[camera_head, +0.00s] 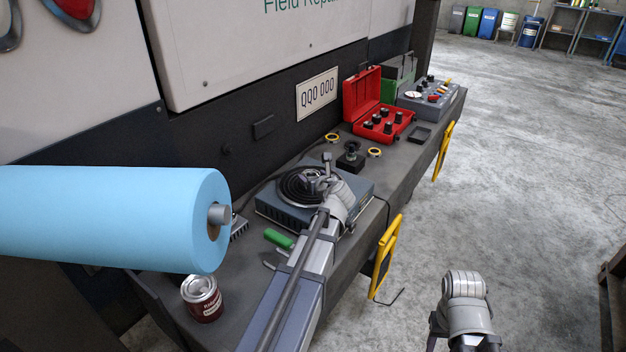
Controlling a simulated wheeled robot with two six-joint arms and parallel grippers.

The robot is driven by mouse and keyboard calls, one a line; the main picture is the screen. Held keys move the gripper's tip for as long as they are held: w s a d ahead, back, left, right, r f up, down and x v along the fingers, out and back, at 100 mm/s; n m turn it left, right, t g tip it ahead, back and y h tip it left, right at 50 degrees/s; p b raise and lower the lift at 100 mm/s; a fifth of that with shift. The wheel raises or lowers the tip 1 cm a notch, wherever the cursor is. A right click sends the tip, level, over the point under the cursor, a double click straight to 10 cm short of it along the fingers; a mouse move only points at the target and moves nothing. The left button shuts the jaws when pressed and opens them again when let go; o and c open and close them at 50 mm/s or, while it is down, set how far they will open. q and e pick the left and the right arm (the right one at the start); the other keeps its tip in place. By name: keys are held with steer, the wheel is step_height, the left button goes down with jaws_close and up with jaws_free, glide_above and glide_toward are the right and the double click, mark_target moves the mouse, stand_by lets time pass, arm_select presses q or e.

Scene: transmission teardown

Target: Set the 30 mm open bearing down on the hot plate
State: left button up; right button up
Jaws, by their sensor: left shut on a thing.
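The hot plate (272,207) is a grey-blue box with a dark coiled round top, standing on the dark bench. My left arm reaches over its right side. My left gripper (316,180) is over the coil and shut on a small grey thing, which I take to be the 30 mm open bearing. The bearing is mostly hidden by the gripper, and I cannot tell whether it touches the coil. Of my right arm, only a grey part shows at the bottom right, away from the bench; its fingers are not visible.
A dark post-like fixture (350,158) stands behind the hot plate, with yellow rings (375,152) near it. Farther back are an open red case (372,112) and a grey panel (428,98). A blue roll (110,215) blocks the left foreground.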

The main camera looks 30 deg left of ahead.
arm_select(q)
steer(key=shift+f, duration=0.1)
steer(key=o, duration=1.5)
steer(key=p+v, duration=0.1)
steer(key=v, duration=0.2)
steer(key=p+v, duration=0.1)
steer(key=v, duration=0.3)
steer(key=p+v, duration=0.2)
steer(key=v, duration=0.1)
steer(key=shift+s+r, duration=0.1)
steer(key=shift+r, duration=0.3)
steer(key=shift+p+v, duration=0.3)
steer(key=shift+v, duration=0.55)
steer(key=shift+f, duration=0.15)
